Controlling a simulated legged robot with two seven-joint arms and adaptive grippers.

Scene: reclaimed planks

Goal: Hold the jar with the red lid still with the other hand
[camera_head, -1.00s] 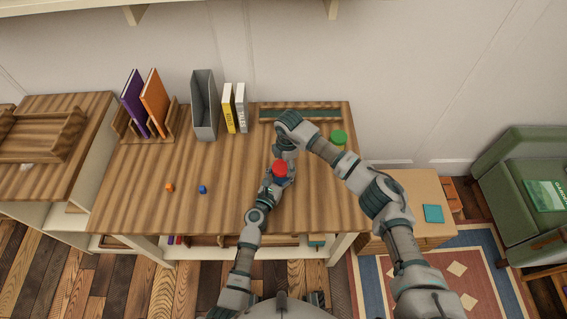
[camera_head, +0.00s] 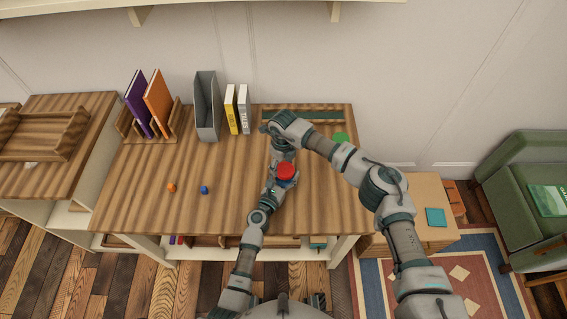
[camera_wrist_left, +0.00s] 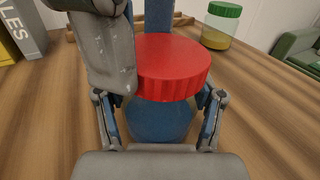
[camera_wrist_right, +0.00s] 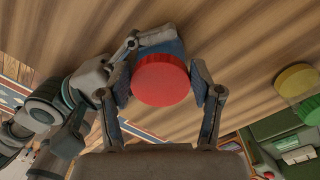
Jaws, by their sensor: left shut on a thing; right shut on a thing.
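The jar with the red lid (camera_head: 286,170) stands near the front right of the wooden desk. Its bluish body (camera_wrist_left: 158,122) shows below the lid in the left wrist view. My left gripper (camera_head: 283,183) is shut on the jar body from the front, with a finger on each side. My right gripper (camera_wrist_right: 160,84) comes in from behind and above; its pads lie on both sides of the red lid, which it is shut on. The right hand hides part of the lid in the left wrist view.
A green-lidded jar (camera_wrist_left: 222,24) stands behind on the right, partly hidden by my right arm in the head view. Books, a grey file holder (camera_head: 206,105) and two small orange and blue objects are on the left. The desk's middle is clear.

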